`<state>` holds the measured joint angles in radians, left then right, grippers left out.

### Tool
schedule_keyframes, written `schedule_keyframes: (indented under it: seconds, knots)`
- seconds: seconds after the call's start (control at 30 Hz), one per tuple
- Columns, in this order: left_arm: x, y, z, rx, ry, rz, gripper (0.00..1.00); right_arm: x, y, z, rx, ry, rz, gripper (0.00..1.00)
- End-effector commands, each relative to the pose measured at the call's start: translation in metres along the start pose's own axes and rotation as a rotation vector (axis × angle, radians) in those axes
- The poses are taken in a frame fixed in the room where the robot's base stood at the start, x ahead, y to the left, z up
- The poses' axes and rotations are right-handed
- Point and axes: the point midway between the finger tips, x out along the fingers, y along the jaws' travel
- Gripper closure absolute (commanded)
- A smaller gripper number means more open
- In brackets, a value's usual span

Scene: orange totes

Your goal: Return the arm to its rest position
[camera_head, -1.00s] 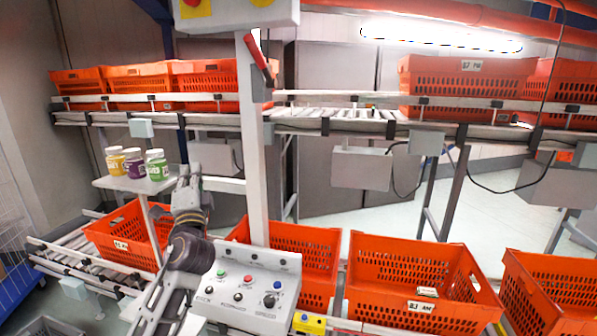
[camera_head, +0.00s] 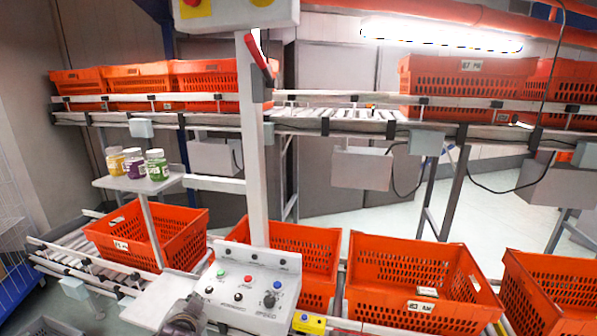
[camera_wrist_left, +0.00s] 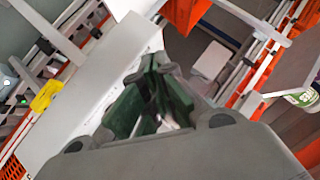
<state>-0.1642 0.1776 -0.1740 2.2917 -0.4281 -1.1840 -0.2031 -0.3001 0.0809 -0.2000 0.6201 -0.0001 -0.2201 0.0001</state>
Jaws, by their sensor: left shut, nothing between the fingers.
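My left gripper (camera_head: 190,304) shows at the bottom edge of the head view, in front of the control box, and most of my left arm is out of the picture. In the left wrist view its dark green finger pads (camera_wrist_left: 158,92) are together with nothing between them. It is apart from the jars and totes. My right gripper is in neither view.
A grey control box (camera_head: 249,285) with buttons stands close by. Three jars (camera_head: 133,164) sit on a small shelf (camera_head: 110,183) at the left. Orange totes (camera_head: 410,285) line the lower conveyor, with more (camera_head: 465,80) on the upper one.

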Motion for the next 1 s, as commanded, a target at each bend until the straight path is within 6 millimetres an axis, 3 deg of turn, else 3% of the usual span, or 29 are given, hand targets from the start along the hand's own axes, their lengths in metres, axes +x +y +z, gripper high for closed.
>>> schedule_keyframes:
  seconds: [0.2, 0.5, 0.7, 1.0]
  knots:
    - [-0.022, 0.049, 0.059, -0.101, -0.146, 0.168, 1.00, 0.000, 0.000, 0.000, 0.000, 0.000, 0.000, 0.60]
    - [-0.069, 0.107, 0.125, -0.222, -0.349, 0.377, 1.00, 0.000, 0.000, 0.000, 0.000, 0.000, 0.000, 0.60]
    - [-0.093, 0.128, 0.150, -0.268, -0.439, 0.459, 1.00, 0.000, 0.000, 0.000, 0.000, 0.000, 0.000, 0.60]
    - [-0.121, 0.147, 0.172, -0.309, -0.529, 0.539, 1.00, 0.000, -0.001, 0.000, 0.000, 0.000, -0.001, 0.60]
